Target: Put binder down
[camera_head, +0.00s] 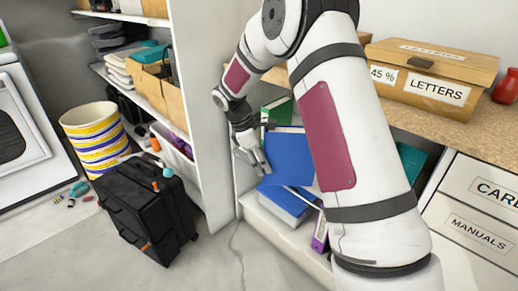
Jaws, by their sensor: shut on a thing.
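A blue binder (289,158) is in my gripper (262,160), tilted, at the front of an open shelf bay under the wooden counter. My gripper is shut on its left side. My arm hides the binder's right part. More blue and white binders or papers (285,203) lie just below it on the low shelf (272,229); I cannot tell whether they touch it. A green binder (278,110) stands behind. A purple binder (320,235) shows by the arm.
A white shelf side panel (200,95) stands close left of my gripper. A black suitcase (148,208) and a striped bin (93,135) are on the floor at left. A wooden LETTERS box (425,78) and a red vase (507,87) sit on the counter. Floor before the bay is clear.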

